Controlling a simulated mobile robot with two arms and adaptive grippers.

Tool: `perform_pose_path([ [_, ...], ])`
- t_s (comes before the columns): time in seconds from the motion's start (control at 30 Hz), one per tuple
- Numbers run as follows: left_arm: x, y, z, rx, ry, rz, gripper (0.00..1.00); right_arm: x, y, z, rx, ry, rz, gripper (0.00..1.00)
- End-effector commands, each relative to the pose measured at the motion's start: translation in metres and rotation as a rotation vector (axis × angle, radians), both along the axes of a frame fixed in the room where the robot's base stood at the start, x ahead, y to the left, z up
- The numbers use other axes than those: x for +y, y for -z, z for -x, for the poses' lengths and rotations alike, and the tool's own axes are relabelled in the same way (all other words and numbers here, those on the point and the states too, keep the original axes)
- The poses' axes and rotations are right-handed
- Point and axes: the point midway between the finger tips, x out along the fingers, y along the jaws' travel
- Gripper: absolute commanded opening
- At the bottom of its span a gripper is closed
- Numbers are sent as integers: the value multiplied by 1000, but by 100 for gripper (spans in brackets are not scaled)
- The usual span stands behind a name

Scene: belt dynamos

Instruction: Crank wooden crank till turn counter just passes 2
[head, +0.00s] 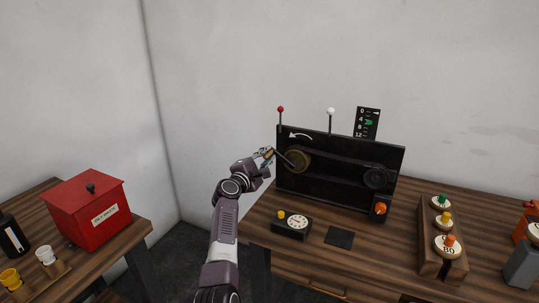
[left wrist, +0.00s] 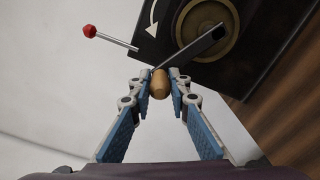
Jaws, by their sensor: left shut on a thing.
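The wooden crank handle (left wrist: 160,84) sits between the blue-padded fingers of my left gripper (left wrist: 160,92), which is shut on it. Its dark crank arm (left wrist: 195,48) runs to the brass wheel (left wrist: 207,28). In the head view my left gripper (head: 266,153) is at the upper left of the brass wheel (head: 297,160) on the black panel (head: 335,150). A white curved arrow (head: 300,136) is above the wheel. A small box with a round white dial (head: 297,222) lies in front; its reading is too small to tell. My right gripper is not in view.
A black scale with a green pointer (head: 367,122) stands behind the panel. Red (head: 280,109) and white (head: 331,111) knobs rise on rods. A wooden rack of weights (head: 430,250) is at right, a red box (head: 88,211) at left. A dark square (head: 339,237) lies in front.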

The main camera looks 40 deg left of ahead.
Motion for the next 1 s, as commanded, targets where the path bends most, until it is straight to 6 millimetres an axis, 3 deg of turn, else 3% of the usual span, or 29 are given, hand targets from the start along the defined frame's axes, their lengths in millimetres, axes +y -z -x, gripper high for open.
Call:
perform_pose_path([
  [0.67,3,5,1,-13,-2,59,0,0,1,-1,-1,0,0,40],
  [0.7,3,5,1,-13,-2,58,20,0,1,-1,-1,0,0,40],
  [0.8,3,5,1,-13,-2,58,31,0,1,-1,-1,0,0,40],
  [1.0,3,5,1,-13,-1,57,34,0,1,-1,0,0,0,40],
])
